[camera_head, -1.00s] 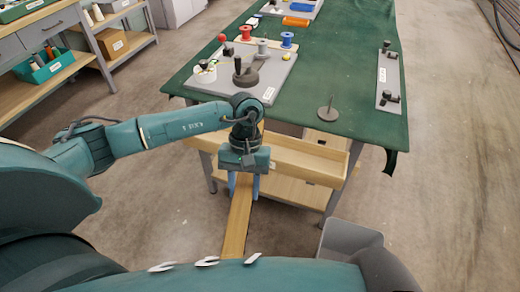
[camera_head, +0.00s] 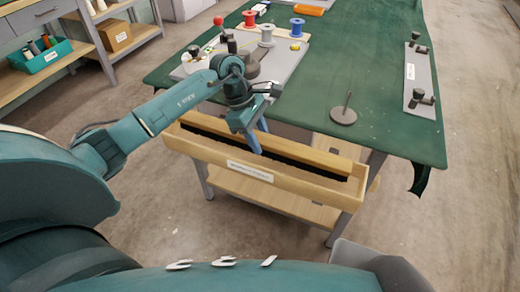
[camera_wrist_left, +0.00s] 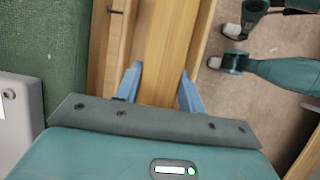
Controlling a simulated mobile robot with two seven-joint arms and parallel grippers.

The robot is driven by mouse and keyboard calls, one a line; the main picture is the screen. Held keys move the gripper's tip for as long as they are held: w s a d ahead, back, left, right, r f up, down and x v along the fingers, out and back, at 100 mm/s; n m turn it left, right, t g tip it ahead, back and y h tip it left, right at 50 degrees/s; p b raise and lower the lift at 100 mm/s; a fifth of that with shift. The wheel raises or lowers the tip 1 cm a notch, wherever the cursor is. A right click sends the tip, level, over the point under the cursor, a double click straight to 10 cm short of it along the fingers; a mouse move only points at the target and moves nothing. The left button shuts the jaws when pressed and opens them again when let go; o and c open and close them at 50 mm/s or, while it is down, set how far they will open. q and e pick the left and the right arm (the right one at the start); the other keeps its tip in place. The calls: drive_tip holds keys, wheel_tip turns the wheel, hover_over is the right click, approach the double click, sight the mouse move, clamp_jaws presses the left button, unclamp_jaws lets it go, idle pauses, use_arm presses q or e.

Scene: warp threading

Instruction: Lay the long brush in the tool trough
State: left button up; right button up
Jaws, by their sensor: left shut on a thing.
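My left gripper (camera_head: 257,148) reaches down over the wooden tool trough (camera_head: 285,190), which has a white label on its front wall. In the left wrist view, the gripper (camera_wrist_left: 160,92) is shut on the long brush (camera_wrist_left: 165,50), whose flat wooden body runs between the blue fingers. The brush lies lengthwise along the trough, between its side walls as seen from the wrist. A dark strip shows along the trough in the head view; I cannot tell whether it is bristles or shadow. Whether the brush touches the trough floor is unclear. My right gripper is not in view.
The green-covered table (camera_head: 380,125) stands behind the trough. It holds a grey board with spools (camera_head: 266,35), a dark disc with a pin (camera_head: 343,115) and a grey plate with black knobs (camera_head: 418,85). A shelf (camera_head: 75,65) stands at the left.

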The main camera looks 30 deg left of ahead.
use_arm(q)
drive_tip(key=shift+w+f, duration=0.1)
drive_tip(key=shift+f, duration=2.05)
drive_tip(key=o, duration=0.6)
drive_tip(key=shift+f+b, duration=0.2)
drive_tip(key=shift+b, duration=0.1)
drive_tip(key=o, duration=0.4)
drive_tip(key=shift+o, duration=0.2)
drive_tip(key=shift+r, duration=0.1)
